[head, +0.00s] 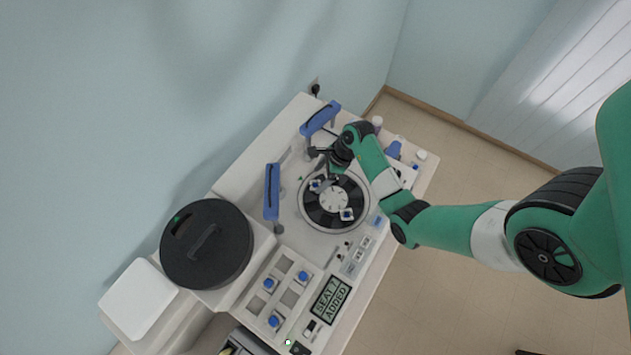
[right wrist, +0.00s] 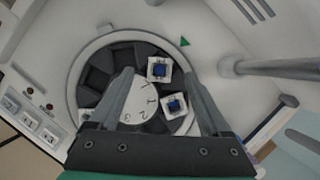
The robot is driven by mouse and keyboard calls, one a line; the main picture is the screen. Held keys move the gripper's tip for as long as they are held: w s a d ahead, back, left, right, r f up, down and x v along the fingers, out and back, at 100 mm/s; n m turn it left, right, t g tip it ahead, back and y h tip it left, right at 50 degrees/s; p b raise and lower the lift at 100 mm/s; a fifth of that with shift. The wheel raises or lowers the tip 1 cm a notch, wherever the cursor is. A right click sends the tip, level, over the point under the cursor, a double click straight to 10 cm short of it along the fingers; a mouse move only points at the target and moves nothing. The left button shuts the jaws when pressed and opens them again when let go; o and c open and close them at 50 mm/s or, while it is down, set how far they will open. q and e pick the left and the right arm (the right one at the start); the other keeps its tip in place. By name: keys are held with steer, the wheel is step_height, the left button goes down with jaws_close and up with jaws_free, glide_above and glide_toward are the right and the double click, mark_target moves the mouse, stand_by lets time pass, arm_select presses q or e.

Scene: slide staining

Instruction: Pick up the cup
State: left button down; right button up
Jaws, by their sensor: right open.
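In the right wrist view two such cups show side by side, an upper cup (right wrist: 159,68) and a lower cup (right wrist: 175,105). My right gripper (head: 325,165) is open over the carousel's upper edge. In its wrist view the fingers stand apart on either side of the two cups, with nothing clamped. I cannot tell its height above them. My left gripper is out of view.
A rack (head: 286,298) at the front holds several blue-topped cups. Its display (head: 330,300) reads "SEAT 7 ADDED". A black round lid (head: 207,244) lies at left. Blue-headed posts (head: 272,191) stand beside the carousel. Small bottles (head: 394,149) stand at the far right edge.

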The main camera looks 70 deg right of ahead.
mark_target(312, 185)
steer(key=x, duration=0.4)
steer(key=shift+w+a+f, duration=0.1)
steer(key=shift+w+f, duration=0.15)
jaws_close()
